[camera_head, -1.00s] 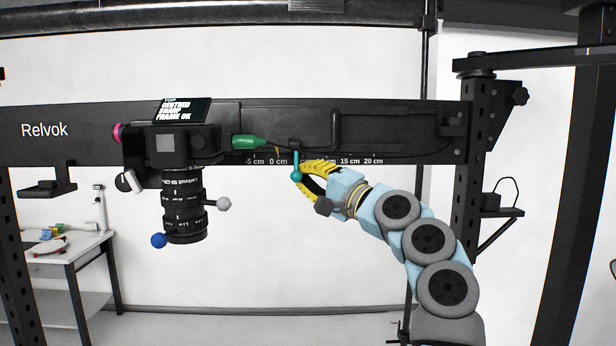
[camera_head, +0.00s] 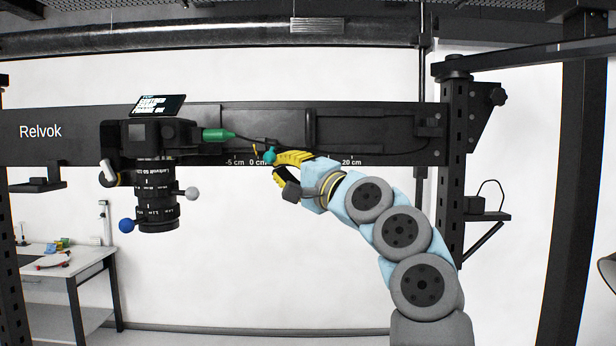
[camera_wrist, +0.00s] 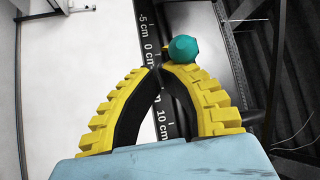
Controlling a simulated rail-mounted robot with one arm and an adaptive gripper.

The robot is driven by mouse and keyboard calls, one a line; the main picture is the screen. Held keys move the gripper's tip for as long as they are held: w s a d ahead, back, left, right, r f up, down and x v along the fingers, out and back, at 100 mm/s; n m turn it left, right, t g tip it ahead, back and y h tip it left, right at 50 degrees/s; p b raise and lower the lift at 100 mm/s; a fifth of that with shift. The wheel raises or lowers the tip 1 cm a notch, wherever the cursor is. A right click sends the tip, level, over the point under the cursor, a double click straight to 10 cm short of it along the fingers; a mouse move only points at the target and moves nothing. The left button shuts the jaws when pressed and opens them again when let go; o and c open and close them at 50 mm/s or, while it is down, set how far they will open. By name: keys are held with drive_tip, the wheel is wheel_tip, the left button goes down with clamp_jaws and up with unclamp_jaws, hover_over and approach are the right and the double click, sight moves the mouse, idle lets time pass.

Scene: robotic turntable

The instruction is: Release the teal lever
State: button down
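The teal lever (camera_head: 269,155) is a short arm with a round teal knob, at the lower edge of the black rail, just right of the 0 cm mark. Its knob is now level with the rail. My gripper (camera_head: 275,164) is at the lever from the right, its yellow fingers slightly apart and empty. The upper fingertip is at the knob. In the wrist view the teal knob (camera_wrist: 184,49) lies outside the gap, against or just past the right fingertip; exact contact is unclear. The lever's stem is mostly hidden there.
A camera with a long lens (camera_head: 157,185) hangs on the rail at left, with a blue knob (camera_head: 127,225) and a grey knob (camera_head: 192,194). A green connector (camera_head: 217,135) and cable run beside it. A screen (camera_head: 158,105) sits on top. Space below the rail is free.

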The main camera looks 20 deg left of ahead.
drive_tip(key=shift+s+a+r, duration=0.15)
drive_tip(key=shift+s+r, duration=0.45)
drive_tip(key=shift+s, duration=0.25)
drive_tip(key=shift+d+r, duration=0.15)
drive_tip(key=shift+d, duration=0.05)
